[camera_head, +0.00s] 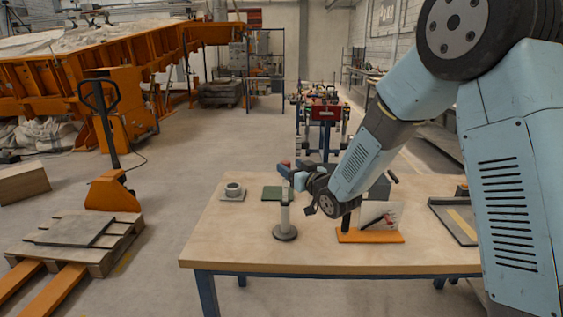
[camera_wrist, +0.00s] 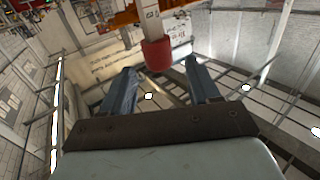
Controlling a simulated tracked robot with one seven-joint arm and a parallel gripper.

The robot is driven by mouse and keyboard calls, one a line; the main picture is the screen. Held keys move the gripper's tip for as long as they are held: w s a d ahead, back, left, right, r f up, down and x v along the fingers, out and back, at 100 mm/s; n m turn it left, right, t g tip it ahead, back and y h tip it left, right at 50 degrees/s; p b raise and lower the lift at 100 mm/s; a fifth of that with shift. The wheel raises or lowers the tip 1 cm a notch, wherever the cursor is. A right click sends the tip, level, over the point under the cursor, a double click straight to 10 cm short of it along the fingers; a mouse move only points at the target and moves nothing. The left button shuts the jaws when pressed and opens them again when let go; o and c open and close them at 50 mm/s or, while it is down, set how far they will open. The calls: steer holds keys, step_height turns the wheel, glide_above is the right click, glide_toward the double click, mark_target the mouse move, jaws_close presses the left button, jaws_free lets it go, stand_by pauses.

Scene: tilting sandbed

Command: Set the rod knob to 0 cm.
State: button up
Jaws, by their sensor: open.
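A pale upright rod (camera_head: 285,218) stands on a round dark base (camera_head: 285,233) near the table's front edge. Its red knob (camera_head: 285,164) shows at the top, beside my gripper (camera_head: 294,179). In the wrist view the red knob (camera_wrist: 157,54) lies at the end of the pale rod (camera_wrist: 150,14), which has small dark marks too small to read. In that view my gripper (camera_wrist: 160,66) is open, its two blue-grey fingers on either side of the knob with a gap at each side. The knob appears at or just beyond the fingertips; exact depth is unclear.
The wooden table (camera_head: 235,245) also bears a small round piece on a plate (camera_head: 233,190), a green pad (camera_head: 272,193), an orange-based stand (camera_head: 370,236) right of the rod, and a dark tray (camera_head: 452,222). The table's front left is clear.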

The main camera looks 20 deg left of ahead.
mark_target(283, 161)
steer(key=shift+x, duration=3.05)
steer(key=shift+c, duration=0.2)
jaws_close()
